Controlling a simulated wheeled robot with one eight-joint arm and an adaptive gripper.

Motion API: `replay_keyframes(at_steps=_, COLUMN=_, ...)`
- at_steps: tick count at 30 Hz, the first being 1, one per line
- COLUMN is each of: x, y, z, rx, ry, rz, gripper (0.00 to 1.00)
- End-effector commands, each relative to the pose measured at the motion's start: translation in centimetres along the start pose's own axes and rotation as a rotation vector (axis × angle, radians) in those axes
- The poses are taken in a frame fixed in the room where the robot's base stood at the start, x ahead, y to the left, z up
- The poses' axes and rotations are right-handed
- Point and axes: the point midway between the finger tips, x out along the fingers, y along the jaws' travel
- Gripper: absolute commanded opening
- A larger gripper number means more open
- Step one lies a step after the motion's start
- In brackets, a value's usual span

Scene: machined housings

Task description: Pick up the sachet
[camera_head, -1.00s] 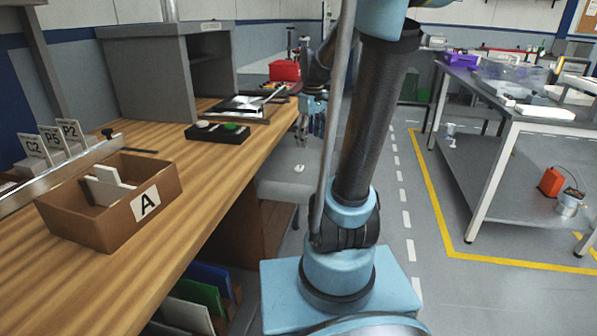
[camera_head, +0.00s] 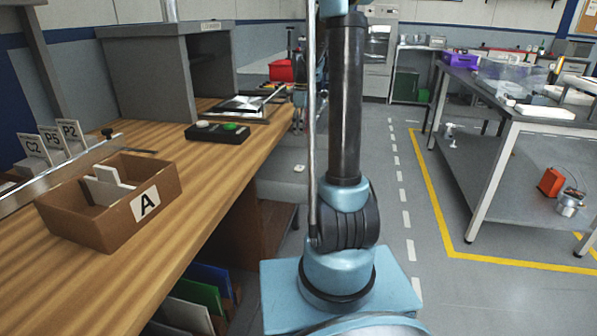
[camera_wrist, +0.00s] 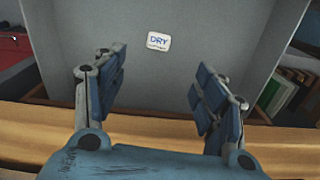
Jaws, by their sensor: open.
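The sachet is a small white packet marked "DRY"; in the wrist view the sachet (camera_wrist: 158,41) lies flat on a grey surface, beyond the fingertips and roughly centred between them. In the head view the sachet (camera_head: 299,168) is a small white patch on the grey surface beside the wooden bench, left of my arm. My gripper (camera_wrist: 160,85) is open and empty, its blue-padded fingers wide apart.
The wooden bench (camera_head: 165,215) runs along the left; its edge crosses the wrist view below the sachet. It bears a cardboard box marked A (camera_head: 90,225) and a black button box (camera_head: 217,132). Coloured folders (camera_head: 200,295) stand beneath. A grey workbench (camera_head: 500,130) stands right, with open floor between.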

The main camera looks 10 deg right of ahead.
Motion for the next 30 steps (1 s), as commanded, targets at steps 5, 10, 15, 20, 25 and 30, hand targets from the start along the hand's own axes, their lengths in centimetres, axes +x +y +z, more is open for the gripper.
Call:
replay_keyframes(at_steps=5, x=1.4, y=0.3, z=-0.2, rx=-0.008, ry=-0.001, rz=-0.002, gripper=0.65)
replay_keyframes(at_steps=10, x=4.2, y=0.3, z=-0.2, rx=-0.008, ry=-0.001, rz=-0.001, gripper=0.65)
replay_keyframes(at_steps=15, x=7.0, y=0.3, z=-0.2, rx=-0.007, ry=-0.001, rz=-0.001, gripper=0.65)
replay_keyframes(at_steps=20, x=9.6, y=0.3, z=-0.2, rx=-0.007, ry=-0.001, rz=-0.001, gripper=0.65)
replay_keyframes(at_steps=25, x=11.7, y=0.3, z=-0.1, rx=-0.007, ry=-0.001, rz=-0.001, gripper=0.65)
replay_keyframes(at_steps=30, x=12.5, y=0.2, z=-0.1, rx=-0.007, ry=-0.001, rz=-0.001, gripper=0.65)
